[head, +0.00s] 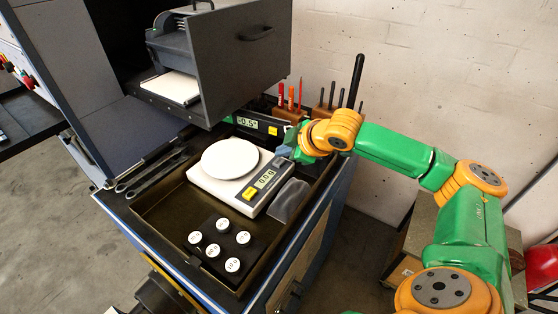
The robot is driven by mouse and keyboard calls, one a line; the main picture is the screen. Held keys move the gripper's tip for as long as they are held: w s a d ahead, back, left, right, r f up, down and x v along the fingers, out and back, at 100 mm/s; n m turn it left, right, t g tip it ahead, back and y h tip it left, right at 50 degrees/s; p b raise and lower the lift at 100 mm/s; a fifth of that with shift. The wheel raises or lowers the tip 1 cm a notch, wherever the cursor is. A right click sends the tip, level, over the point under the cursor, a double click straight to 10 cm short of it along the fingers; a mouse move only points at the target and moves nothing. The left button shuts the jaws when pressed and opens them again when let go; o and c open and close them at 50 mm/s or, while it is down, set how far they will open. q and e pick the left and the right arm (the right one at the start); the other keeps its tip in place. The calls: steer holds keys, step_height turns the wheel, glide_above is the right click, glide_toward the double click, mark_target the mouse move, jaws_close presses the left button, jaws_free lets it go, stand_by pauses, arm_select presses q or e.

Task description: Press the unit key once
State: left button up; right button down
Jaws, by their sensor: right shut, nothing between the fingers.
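A white bench scale (215,187) with a round pan (230,158) stands in the brown tray. Its front panel carries a lit display (264,179) and a yellow key (249,194); the key's lettering is too small to read. My right gripper (285,152) is shut and empty, above the right rear corner of the scale. It is apart from the yellow key, which lies nearer the front and is uncovered. My left gripper is not in view.
Several white-topped weights (232,265) stand in a black block at the tray's front. A grey pouch-like item (290,200) lies right of the scale. Behind stands another display (248,123) reading about -0.5. Wrenches (150,175) lie left; a grey cabinet (245,60) overhangs the back.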

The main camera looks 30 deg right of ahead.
steer(key=shift+f, duration=0.15)
stand_by(0.5)
steer(key=shift+f, duration=0.25)
steer(key=shift+f, duration=0.5)
stand_by(0.5)
steer(key=shift+r, duration=0.1)
steer(key=shift+r+p, duration=0.8)
steer(key=shift+p, duration=0.25)
step_height(320, 180, up, 5)
steer(key=p, duration=0.6)
